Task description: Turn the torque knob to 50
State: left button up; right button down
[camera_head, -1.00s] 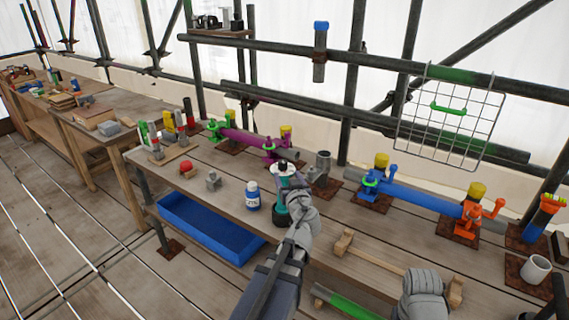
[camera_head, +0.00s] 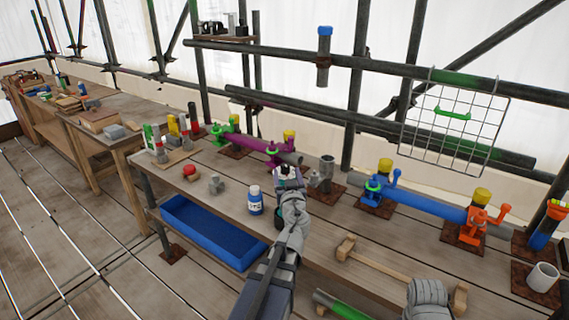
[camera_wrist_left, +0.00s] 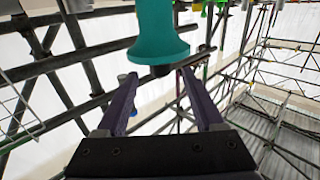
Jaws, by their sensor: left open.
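A teal flared body (camera_wrist_left: 158,32), likely the torque tool, hangs into the top of the left wrist view, with a dark stub at its lower end. My left gripper (camera_wrist_left: 159,76) is open, its two fingers apart with this stub between or just beyond their tips; contact cannot be told. In the head view my left gripper (camera_head: 289,176) is over the near edge of the long bench and hides most of the tool. No knob scale or number is readable. A grey part of my right arm shows at lower right; its jaws are not visible.
A grey pipe fitting (camera_head: 326,175) stands close on the right. A wooden cradle (camera_head: 390,268) lies to the right. A blue bin (camera_head: 212,233) is below the bench edge.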

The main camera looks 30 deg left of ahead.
pick_arm(q)
jog(key=x, duration=0.7)
jog(key=shift+w+a, duration=0.25)
jog(key=shift+a, duration=0.05)
grip_shut()
dwell(0.4)
